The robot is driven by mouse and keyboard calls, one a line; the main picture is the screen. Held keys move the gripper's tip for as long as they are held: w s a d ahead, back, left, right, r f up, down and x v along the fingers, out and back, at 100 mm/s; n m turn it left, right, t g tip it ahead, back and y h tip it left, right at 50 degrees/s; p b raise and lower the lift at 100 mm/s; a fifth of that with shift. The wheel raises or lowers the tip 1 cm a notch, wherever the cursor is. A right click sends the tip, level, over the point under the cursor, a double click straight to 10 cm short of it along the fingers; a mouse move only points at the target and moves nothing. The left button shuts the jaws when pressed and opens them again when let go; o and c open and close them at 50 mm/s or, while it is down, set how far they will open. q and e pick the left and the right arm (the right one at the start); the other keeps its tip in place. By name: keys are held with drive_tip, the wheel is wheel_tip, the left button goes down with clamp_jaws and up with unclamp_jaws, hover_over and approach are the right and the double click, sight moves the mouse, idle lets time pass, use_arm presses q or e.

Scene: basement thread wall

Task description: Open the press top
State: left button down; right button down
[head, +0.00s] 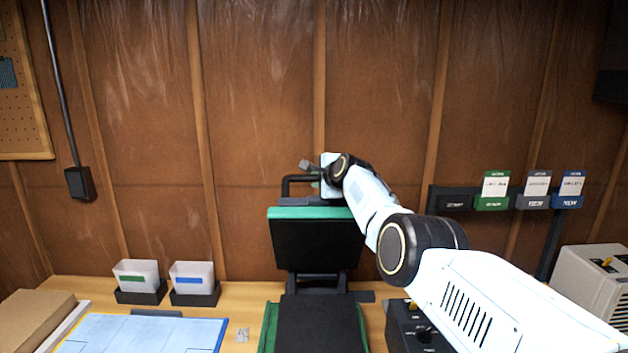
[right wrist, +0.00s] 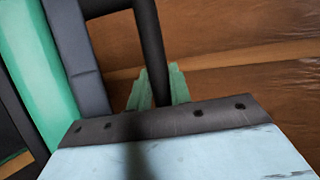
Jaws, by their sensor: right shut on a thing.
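The press stands on the bench in the head view. Its black and green press top (head: 315,245) is tilted up, hinged above the black lower plate (head: 318,325), whose green edges show. A black bar handle (head: 288,184) rises from the top's upper edge. My right gripper (head: 317,180) is shut on the handle, at its right part. In the right wrist view the dark handle bar (right wrist: 149,50) runs down to the green fingertips (right wrist: 158,90), and the green edge of the top (right wrist: 38,70) is at the left. My left gripper is out of view.
Two white bins (head: 136,274) (head: 192,276) and a blue mat (head: 145,334) lie left of the press. A black control box (head: 405,330) is close on its right. A rack with several labelled holders (head: 492,190) is on the right wall.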

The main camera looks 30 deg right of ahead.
drive_tip(key=shift+w, duration=0.1)
idle(0.4)
drive_tip(key=c, duration=1.3)
unclamp_jaws()
drive_tip(key=shift+d+r, duration=0.1)
drive_tip(key=shift+r, duration=0.05)
drive_tip(key=shift+s+r+p, duration=0.2)
drive_tip(key=shift+s+p, duration=0.25)
drive_tip(key=shift+s, duration=0.15)
drive_tip(key=shift+v, duration=0.8)
drive_tip(key=b+v, duration=0.1)
drive_tip(key=v, duration=0.9)
drive_tip(key=shift+s+b, duration=0.25)
drive_tip(key=shift+b, duration=0.05)
